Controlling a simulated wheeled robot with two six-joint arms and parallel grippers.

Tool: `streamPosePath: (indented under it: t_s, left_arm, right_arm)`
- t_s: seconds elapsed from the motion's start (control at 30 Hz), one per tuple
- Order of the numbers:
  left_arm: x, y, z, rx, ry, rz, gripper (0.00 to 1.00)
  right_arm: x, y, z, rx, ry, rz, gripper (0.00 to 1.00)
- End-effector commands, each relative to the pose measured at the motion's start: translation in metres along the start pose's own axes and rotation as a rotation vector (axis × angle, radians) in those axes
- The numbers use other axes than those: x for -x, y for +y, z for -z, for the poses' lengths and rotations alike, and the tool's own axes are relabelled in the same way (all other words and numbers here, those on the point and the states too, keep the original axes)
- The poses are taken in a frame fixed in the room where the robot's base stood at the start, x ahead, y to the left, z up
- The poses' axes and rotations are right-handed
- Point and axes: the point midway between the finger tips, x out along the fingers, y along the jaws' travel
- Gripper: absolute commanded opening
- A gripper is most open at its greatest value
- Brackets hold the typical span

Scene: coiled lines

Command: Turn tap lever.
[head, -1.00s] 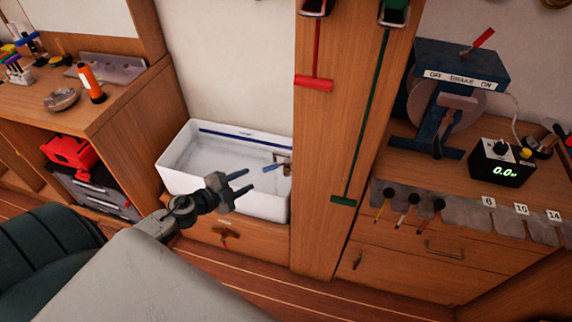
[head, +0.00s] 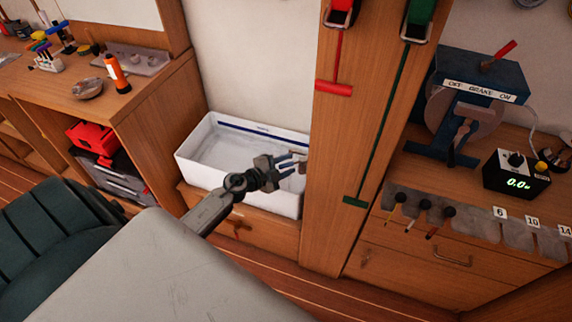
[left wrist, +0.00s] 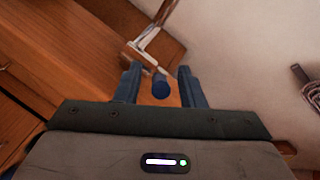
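The tap's blue lever (left wrist: 160,88) shows in the left wrist view, its round end facing the camera. A pale metal tap body (left wrist: 139,52) is beyond it. My left gripper (left wrist: 159,80) is open, with one finger on each side of the lever end and a visible gap on both sides. In the head view my left gripper (head: 296,163) reaches over the right side of the white basin (head: 189,162) and largely hides the lever. My right gripper is not in view.
A wooden post (head: 340,200) with a red T-handle (head: 334,88) and a green T-handle (head: 354,201) stands just right of the basin. A bench with a small digital meter (head: 516,176) is further right. The basin's left side is empty.

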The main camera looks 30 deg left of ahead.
Motion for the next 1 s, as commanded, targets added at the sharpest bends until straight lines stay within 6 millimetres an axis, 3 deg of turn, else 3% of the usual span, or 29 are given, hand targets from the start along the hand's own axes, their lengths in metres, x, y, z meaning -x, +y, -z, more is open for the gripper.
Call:
streamPosePath:
  t_s: [0.2, 0.4, 0.77, 1.0]
  left_arm:
    - [0.000, 0.000, 0.000, 0.000, 0.000, 0.000, 0.36]
    - [0.000, 0.000, 0.000, 0.000, -0.001, 0.000, 0.00]
    - [0.000, 0.000, -0.003, -0.007, 0.018, -0.013, 0.00]
    - [-0.004, -0.003, -0.009, -0.032, 0.116, -0.072, 0.00]
  right_arm:
    - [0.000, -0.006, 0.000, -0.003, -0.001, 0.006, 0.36]
    - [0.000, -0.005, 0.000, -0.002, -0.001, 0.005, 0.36]
    - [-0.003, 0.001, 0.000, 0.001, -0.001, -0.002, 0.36]
    - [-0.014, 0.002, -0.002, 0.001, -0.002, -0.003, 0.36]
